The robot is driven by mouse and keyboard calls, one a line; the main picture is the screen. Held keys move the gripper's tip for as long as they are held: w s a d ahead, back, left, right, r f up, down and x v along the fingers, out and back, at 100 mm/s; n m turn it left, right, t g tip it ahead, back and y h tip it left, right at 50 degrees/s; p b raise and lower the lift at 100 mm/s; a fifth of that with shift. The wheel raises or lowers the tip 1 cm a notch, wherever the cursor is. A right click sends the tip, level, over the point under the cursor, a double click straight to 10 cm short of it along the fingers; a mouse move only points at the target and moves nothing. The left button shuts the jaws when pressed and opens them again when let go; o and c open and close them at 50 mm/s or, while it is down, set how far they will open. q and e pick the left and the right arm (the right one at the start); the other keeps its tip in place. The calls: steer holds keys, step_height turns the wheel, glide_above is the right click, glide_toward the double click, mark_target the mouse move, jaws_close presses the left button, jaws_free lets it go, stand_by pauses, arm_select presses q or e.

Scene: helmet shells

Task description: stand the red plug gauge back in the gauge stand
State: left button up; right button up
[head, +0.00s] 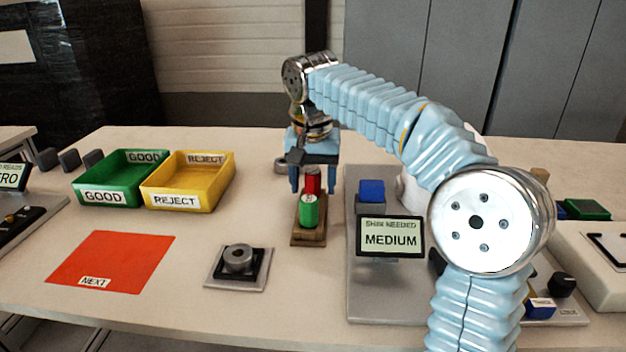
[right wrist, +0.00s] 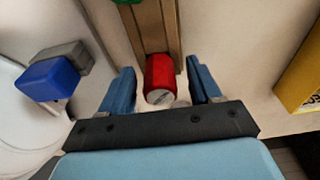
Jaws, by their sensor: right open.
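The red plug gauge (head: 313,182) stands upright at the far end of the wooden gauge stand (head: 308,239), behind the green plug gauge (head: 309,211). My right gripper (head: 312,188) is open, with one blue finger on each side of the red gauge. In the right wrist view the red gauge (right wrist: 160,76) is between the open fingers, with gaps on both sides. The wooden stand (right wrist: 151,28) runs away beyond it, and a bit of the green gauge shows at the top edge. The red gauge's lower end is hidden. My left gripper is not in view.
A green GOOD bin (head: 104,198) and a yellow REJECT bin (head: 176,202) stand to the left. A grey ring on a square plate (head: 238,262) sits in front. A MEDIUM display (head: 390,238) and blue block (head: 371,191) are close right. The red mat (head: 112,260) is bare.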

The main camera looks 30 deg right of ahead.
steer(key=r, duration=0.2)
steer(key=r+p, duration=0.1)
steer(key=r, duration=0.2)
steer(key=r+p, duration=0.1)
steer(key=r, duration=0.2)
steer(key=shift+s+a, duration=0.35)
steer(key=shift+s, duration=0.05)
steer(key=shift+s+a+r, duration=0.1)
steer(key=shift+s+r, duration=0.05)
steer(key=shift+r, duration=0.8)
steer(key=shift+s+a+r, duration=0.1)
steer(key=shift+s+r, duration=0.05)
steer(key=shift+r, duration=0.75)
steer(key=shift+s+r, duration=0.15)
steer(key=shift+r, duration=0.8)
